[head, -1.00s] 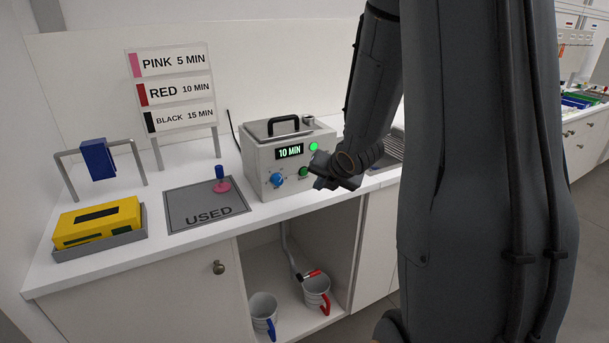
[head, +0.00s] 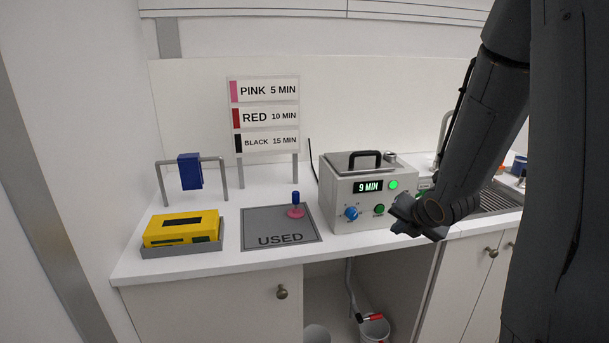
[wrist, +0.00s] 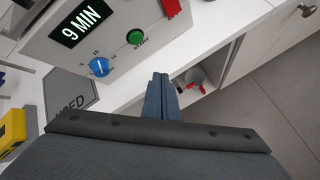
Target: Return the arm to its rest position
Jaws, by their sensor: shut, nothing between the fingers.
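My arm enters from the right in the head view. My gripper (head: 400,228) hangs just in front of the right part of the grey machine (head: 343,208), near its green start button (head: 379,209). In the wrist view the gripper's fingers (wrist: 160,82) are together with nothing between them, pointing past the counter's front edge. The machine's display (head: 368,187) reads 9 MIN, and a green light (head: 393,185) glows beside it. The machine also shows in the wrist view (wrist: 120,20), with its blue knob (wrist: 99,67).
A grey USED mat (head: 262,222) holds a pink-and-blue item (head: 296,208). A yellow box (head: 181,230) sits in a tray, beside a rack with a blue cloth (head: 190,172). A sign (head: 265,117) stands behind.

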